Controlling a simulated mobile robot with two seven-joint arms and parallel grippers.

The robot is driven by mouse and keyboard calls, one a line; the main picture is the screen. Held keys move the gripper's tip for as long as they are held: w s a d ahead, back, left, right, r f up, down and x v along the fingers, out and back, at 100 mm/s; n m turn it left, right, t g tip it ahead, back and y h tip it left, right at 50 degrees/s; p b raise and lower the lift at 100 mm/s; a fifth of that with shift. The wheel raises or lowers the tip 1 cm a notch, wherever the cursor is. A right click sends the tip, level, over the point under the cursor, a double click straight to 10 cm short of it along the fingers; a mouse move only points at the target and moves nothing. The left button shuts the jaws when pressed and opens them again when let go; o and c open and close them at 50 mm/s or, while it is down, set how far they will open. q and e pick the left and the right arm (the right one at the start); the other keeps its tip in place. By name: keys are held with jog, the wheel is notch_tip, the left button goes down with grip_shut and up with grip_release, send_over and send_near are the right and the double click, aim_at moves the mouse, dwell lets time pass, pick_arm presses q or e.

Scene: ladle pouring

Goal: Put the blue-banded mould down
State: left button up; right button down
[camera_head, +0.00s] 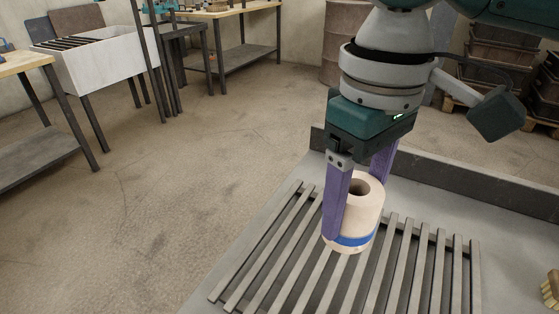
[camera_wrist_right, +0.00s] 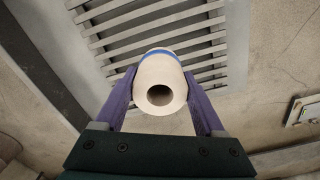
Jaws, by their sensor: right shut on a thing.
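The blue-banded mould (camera_head: 364,207) is a cream, upright cylinder with a round hole in its top and a blue band near its foot. My right gripper (camera_head: 357,205) is shut on it, with one purple finger on each side. The mould is over the slatted grate (camera_head: 291,250); I cannot tell for certain whether its foot touches the slats. In the right wrist view the mould (camera_wrist_right: 160,72) sits between the two purple fingers, its open end facing the camera and the grate beyond it. My left gripper is not in view.
The grate lies in a grey table top with a raised dark edge (camera_head: 440,184) at the back. A brush (camera_head: 550,290) lies at the right edge. Free slats lie on both sides of the mould. A white basin (camera_head: 98,68) and workbenches stand farther off.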

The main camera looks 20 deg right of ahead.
aim_at(346, 233)
notch_tip(346, 233, down, 4)
jog(key=shift+f+b, duration=0.25)
jog(key=shift+b, duration=0.3)
jog(key=shift+f, duration=0.4)
grip_release()
jog(key=shift+f, duration=0.15)
